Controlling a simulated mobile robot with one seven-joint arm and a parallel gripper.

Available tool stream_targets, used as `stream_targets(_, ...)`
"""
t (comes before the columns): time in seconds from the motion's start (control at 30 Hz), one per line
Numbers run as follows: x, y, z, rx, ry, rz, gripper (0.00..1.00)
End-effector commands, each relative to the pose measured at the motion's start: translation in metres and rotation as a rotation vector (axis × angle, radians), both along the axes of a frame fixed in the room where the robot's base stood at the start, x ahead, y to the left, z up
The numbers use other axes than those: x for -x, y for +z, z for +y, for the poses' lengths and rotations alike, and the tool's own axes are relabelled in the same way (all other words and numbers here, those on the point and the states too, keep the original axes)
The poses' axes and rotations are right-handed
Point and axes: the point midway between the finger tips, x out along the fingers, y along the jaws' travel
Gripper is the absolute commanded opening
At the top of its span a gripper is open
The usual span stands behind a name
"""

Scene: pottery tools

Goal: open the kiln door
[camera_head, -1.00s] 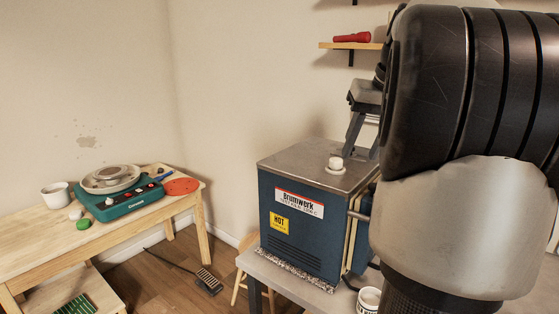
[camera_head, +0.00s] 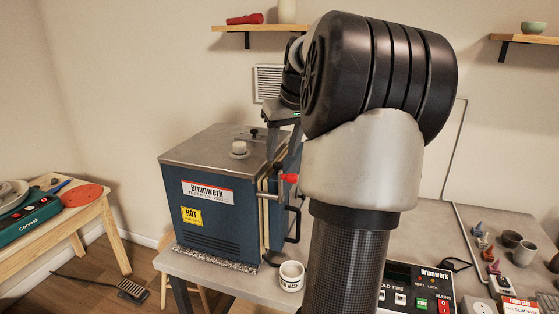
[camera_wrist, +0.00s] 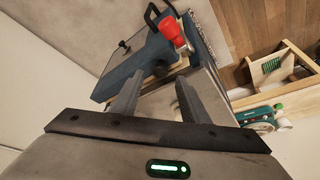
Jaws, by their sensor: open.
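The blue kiln (camera_head: 205,215) with a grey top stands on a grey table at the centre left in the head view. Its door (camera_head: 277,212) is on its right side, seen nearly edge-on behind a cream strip; it looks shut. A red knob (camera_head: 289,178) sticks out at the door, and a black handle (camera_head: 295,225) is below it. My gripper (camera_wrist: 158,82) is open and empty. In the wrist view the red knob (camera_wrist: 172,31) is beyond the fingertips, apart from them. In the head view my arm partly hides my gripper, above the kiln's right side.
A white mug (camera_head: 291,275) stands on the table (camera_head: 225,283) right of the kiln. A control box (camera_head: 425,290), cups (camera_head: 525,252) and small coloured items are further right. A wall shelf (camera_head: 262,28) is above. The wooden bench (camera_head: 92,217) is at left.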

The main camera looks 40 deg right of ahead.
Motion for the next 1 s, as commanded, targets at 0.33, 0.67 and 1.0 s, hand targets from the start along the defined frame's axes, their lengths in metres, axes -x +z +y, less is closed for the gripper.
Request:
stream_targets(0.33, -0.014, -0.035, -0.004, 0.000, 0.000, 0.000, 0.41)
stream_targets(0.67, -0.014, -0.036, -0.004, 0.001, 0.000, -0.001, 0.34)
stream_targets(1.0, -0.014, -0.036, -0.005, 0.001, 0.000, -0.001, 0.00)
